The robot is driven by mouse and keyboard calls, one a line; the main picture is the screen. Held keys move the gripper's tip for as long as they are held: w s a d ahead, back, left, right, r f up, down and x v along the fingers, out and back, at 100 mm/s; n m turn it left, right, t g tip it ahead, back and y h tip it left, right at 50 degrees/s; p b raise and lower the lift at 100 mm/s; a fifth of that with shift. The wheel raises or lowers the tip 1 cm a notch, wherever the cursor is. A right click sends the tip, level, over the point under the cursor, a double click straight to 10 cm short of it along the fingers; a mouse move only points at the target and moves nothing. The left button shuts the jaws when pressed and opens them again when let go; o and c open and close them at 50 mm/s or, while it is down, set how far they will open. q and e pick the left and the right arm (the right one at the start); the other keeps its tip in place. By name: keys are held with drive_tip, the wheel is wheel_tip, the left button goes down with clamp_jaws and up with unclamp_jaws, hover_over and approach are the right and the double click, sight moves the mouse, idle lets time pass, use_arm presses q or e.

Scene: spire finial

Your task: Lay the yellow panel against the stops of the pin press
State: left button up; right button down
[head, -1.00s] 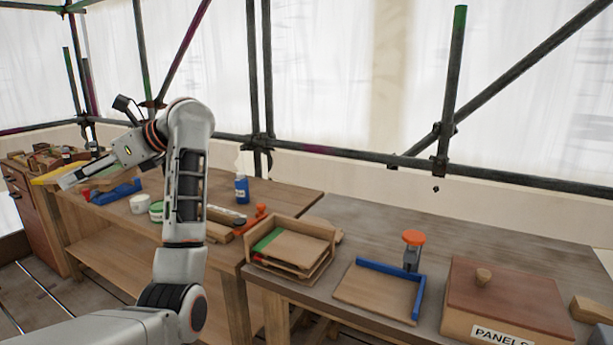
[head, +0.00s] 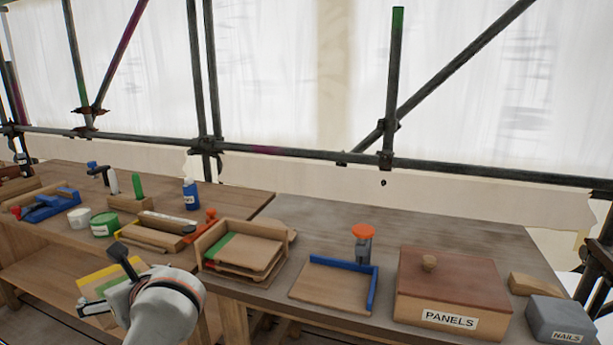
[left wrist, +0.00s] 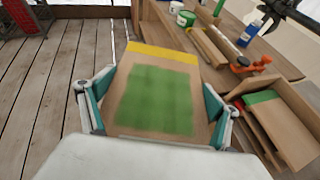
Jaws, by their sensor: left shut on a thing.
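The yellow panel (head: 98,276), a thin wooden board with a yellow edge band, is in my left gripper (head: 108,300) at the lower left, in front of the bench. The left wrist view shows it (left wrist: 121,108) between both fingers, with a large green square on its face and the yellow band at the far end. The pin press (head: 325,287) stands on the right-hand bench, right of the gripper and apart from it. It has a wooden bed, blue stops at back and right, and an orange-topped post behind. The bed looks empty. My right gripper is out of view.
A wooden tray (head: 207,240) of stacked panels, one with a green band, stands left of the press. A lidded PANELS box (head: 450,285) and a grey NAILS box (head: 560,322) stand right. A blue bottle (head: 191,196) and green tin (head: 104,225) are on the left bench.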

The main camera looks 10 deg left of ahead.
use_arm(q)
drive_tip(key=s+d+f+m+t+h, duration=0.1)
drive_tip(key=d+f, duration=0.3)
drive_tip(key=d, duration=0.2)
drive_tip(key=s+d+f+m+t, duration=0.1)
drive_tip(key=d+f, duration=0.3)
drive_tip(key=d, duration=1.4)
wheel_tip(320, 180, up, 7)
drive_tip(key=t+p, duration=0.1)
drive_tip(key=p, duration=0.3)
drive_tip(key=shift+w+a+m, duration=0.35)
drive_tip(key=shift+m, duration=0.05)
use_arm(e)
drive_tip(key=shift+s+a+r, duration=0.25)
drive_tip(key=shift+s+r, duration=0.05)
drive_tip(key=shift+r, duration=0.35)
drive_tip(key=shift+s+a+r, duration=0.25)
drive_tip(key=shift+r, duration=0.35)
